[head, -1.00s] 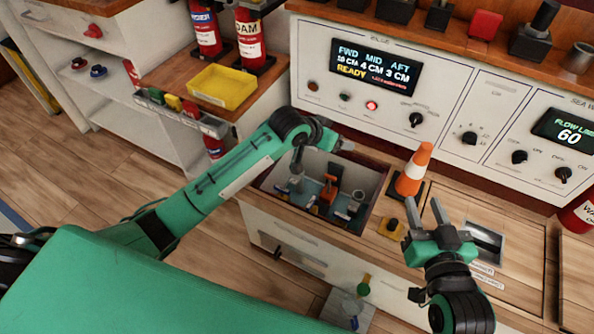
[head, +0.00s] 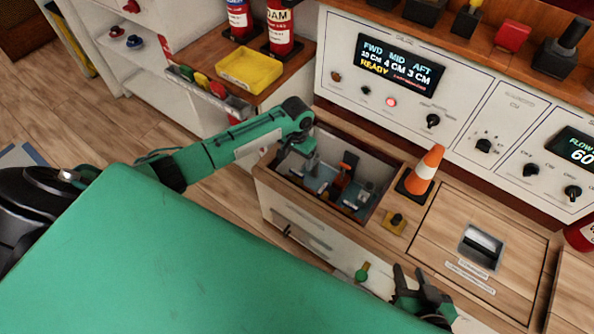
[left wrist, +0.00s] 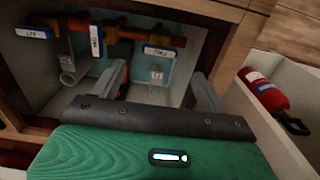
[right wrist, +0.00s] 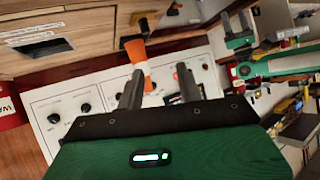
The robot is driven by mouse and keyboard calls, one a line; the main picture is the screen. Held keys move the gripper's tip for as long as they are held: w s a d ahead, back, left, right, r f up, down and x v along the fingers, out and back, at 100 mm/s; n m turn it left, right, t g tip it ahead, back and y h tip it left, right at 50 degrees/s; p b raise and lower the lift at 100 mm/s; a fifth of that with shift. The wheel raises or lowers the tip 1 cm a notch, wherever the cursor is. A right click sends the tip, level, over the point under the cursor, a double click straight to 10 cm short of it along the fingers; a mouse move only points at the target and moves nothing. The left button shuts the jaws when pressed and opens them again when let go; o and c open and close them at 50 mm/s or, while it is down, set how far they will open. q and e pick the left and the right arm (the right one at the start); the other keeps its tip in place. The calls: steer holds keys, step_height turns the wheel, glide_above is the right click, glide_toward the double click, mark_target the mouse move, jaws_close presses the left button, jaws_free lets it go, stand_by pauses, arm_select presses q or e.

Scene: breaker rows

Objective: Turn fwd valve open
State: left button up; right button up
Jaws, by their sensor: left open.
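Several valves with blue handles and white labels sit on an orange-brown pipe in the open recess (head: 390,183) of the counter. In the left wrist view, the right handle (left wrist: 160,53) lies crosswise, its upside-down label looking like FWD. The middle handle (left wrist: 95,42) stands lengthwise, and the left handle (left wrist: 33,33) lies crosswise. My left gripper (head: 303,160) reaches down into the recess. It is open in the left wrist view (left wrist: 160,82), with the right handle just beyond its fingers; contact is unclear. My right gripper (head: 412,280) is open and empty at the counter front.
An orange cone (head: 425,170) stands right of the recess, near a yellow plate with a black knob (head: 396,219). A control panel (head: 460,90) with a display runs behind. A yellow tray (head: 250,69) sits to the left. A fire extinguisher (left wrist: 262,88) lies near the left gripper.

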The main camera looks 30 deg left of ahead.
mark_target(297, 172)
arm_select(q)
step_height(297, 172, down, 6)
steer(key=shift+b, duration=0.85)
steer(key=shift+f, duration=0.75)
arm_select(e)
steer(key=shift+w+a+r+t+y, duration=0.2)
steer(key=shift+a+r+t+y, duration=0.1)
steer(key=shift+a+r+t, duration=0.25)
steer(key=shift+w+a+r+t+y, duration=0.3)
steer(key=shift+a+t, duration=0.1)
steer(key=shift+t, duration=0.3)
steer(key=shift+w+a+r+t+y, duration=0.15)
steer(key=shift+a+r+t+y, duration=0.25)
steer(key=shift+t, duration=0.25)
arm_select(q)
steer(key=shift+c, duration=0.5)
